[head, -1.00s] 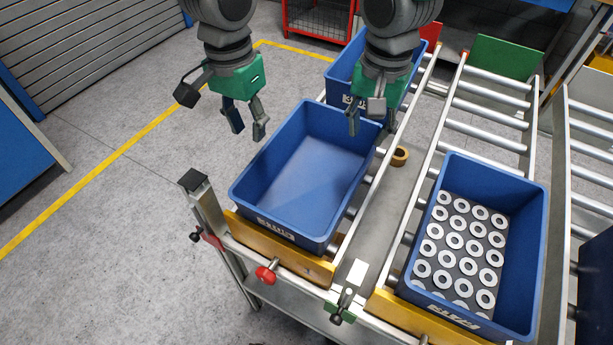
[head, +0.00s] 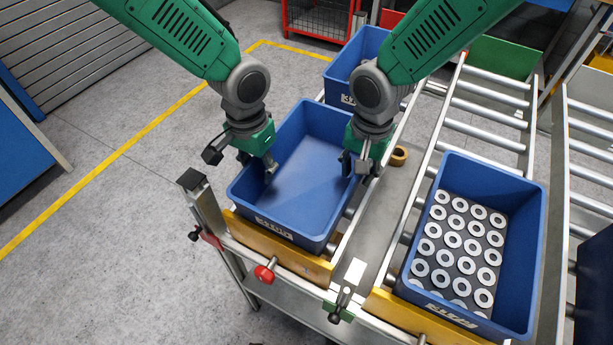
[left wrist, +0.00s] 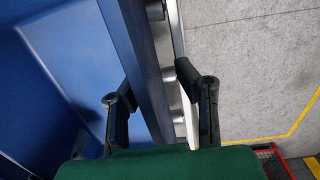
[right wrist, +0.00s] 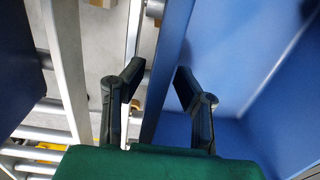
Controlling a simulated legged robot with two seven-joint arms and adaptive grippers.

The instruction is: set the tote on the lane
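An empty blue tote (head: 305,192) sits upright at the near end of the left roller lane (head: 352,212), behind a yellow end stop. My left gripper (head: 256,168) is at the tote's left wall, with one finger inside and one outside. The left wrist view shows that wall between its spread fingers (left wrist: 155,92), with a gap. My right gripper (head: 356,168) is at the tote's right wall. In the right wrist view its open fingers (right wrist: 160,78) stand on either side of the wall. Both grippers are open.
A second blue tote (head: 526,235) holding several metal rings stands on the lane to the right. Another blue tote (head: 345,75) stands farther back on the left lane. A brown ring (head: 398,156) lies between the lanes. The upper right-hand lane has bare rollers (head: 490,105).

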